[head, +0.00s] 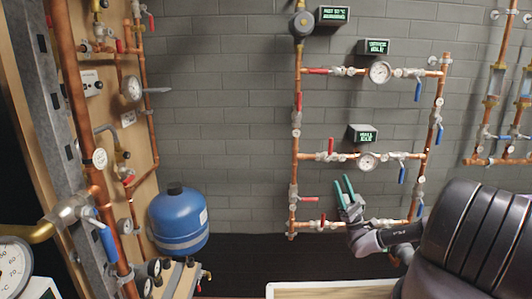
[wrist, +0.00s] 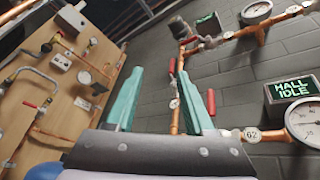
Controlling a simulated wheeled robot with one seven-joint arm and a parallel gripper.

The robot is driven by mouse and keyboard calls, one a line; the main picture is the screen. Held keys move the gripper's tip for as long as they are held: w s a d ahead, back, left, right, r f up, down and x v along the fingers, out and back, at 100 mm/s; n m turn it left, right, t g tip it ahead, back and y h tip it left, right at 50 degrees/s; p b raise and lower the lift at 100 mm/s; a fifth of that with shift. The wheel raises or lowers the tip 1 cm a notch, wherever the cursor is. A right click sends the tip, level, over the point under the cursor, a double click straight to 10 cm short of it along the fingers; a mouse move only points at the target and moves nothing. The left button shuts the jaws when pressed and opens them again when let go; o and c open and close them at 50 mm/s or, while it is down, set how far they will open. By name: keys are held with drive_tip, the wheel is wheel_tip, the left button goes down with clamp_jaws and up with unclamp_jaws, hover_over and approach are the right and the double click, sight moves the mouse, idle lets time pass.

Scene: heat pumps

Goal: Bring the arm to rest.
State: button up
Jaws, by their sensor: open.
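My gripper (head: 346,190) is in front of the lower part of the copper pipe manifold (head: 297,130) on the grey brick wall. Its two green fingers point up and are apart, with nothing between them. In the wrist view my gripper (wrist: 165,95) also shows open and empty, with pipework and brick wall behind it. My arm comes in from the right in the head view. I cannot tell how far the fingers are from the pipes.
A blue tank (head: 179,222) stands at the left beside a wooden board (head: 108,70) with pipes and gauges. Small displays, including one reading "HALL IDLE" (wrist: 292,89), and red and blue valve handles are on the wall pipework. A large gauge (head: 12,268) is at the lower left.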

drive_tip(key=s+a+r+n+g+h, duration=0.55)
drive_tip(key=n+g, duration=0.35)
drive_tip(key=g, duration=0.3)
drive_tip(key=s+a+r+n+g+h, duration=0.5)
drive_tip(key=n+g, duration=0.3)
drive_tip(key=g, duration=0.5)
drive_tip(key=s+d+r+t+h, duration=0.4)
drive_tip(key=s+r+t+h, duration=0.2)
drive_tip(key=r, duration=0.5)
drive_tip(key=s+d+r+t+h, duration=0.5)
drive_tip(key=s+r+t+h, duration=0.2)
drive_tip(key=r, duration=0.5)
drive_tip(key=shift+s+t, duration=1)
drive_tip(key=shift+s, duration=0.15)
drive_tip(key=shift+d, duration=0.1)
